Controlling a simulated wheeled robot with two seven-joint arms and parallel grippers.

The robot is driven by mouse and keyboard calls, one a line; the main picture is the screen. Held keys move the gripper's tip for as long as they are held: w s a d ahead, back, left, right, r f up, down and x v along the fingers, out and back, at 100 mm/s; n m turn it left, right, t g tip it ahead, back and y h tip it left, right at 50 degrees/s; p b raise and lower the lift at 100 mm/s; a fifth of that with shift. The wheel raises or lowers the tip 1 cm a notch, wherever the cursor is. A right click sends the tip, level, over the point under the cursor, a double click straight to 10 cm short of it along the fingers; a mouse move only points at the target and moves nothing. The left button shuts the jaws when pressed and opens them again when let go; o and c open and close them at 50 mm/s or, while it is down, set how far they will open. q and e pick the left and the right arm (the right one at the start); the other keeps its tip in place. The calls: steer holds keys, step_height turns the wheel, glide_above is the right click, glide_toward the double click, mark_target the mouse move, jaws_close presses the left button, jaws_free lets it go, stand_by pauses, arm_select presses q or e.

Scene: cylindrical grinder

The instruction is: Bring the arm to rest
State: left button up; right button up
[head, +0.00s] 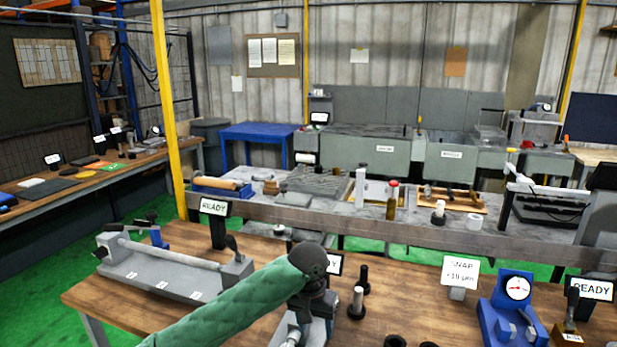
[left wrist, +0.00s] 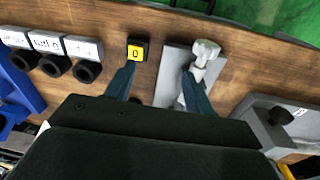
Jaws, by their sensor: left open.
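My left arm, in a green sleeve (head: 225,305), reaches in from the bottom of the head view over the wooden bench. Its dark wrist (head: 308,260) points down, and the gripper is largely hidden below it. In the left wrist view my left gripper (left wrist: 158,78) is open, its two dark fingers well apart with nothing held between them. A grey plate with a pale metal fitting (left wrist: 205,55) lies below, by the right finger. A black block with a yellow "0" label (left wrist: 138,50) stands by the left finger. My right gripper is not in view.
On the bench (head: 400,290) are a grey fixture with a rod (head: 170,265), a black-based pin (head: 357,303), a white sign (head: 460,272) and a blue dial gauge stand (head: 512,305). A grey rail and a second work table lie behind.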

arm_select(q)
steer(key=s+f+t+h, duration=0.1)
steer(key=s+f+h, duration=0.2)
steer(key=s+f, duration=0.65)
steer(key=s+a+f+n+t+y, duration=0.15)
steer(key=s+a+f, duration=0.35)
steer(key=s+a, duration=0.7)
steer(key=s+a+f+n+t+y, duration=0.15)
steer(key=s+a+f, duration=0.35)
steer(key=s+a, duration=0.7)
step_height(320, 180, down, 21)
steer(key=w+d+g, duration=0.1)
steer(key=d+g, duration=0.1)
steer(key=d, duration=0.1)
steer(key=s+f, duration=0.3)
steer(key=f, duration=0.8)
steer(key=s+f+m, duration=0.1)
steer(key=s+f, duration=0.3)
steer(key=f, duration=0.8)
steer(key=shift+d+g, duration=0.3)
steer(key=shift+d, duration=0.05)
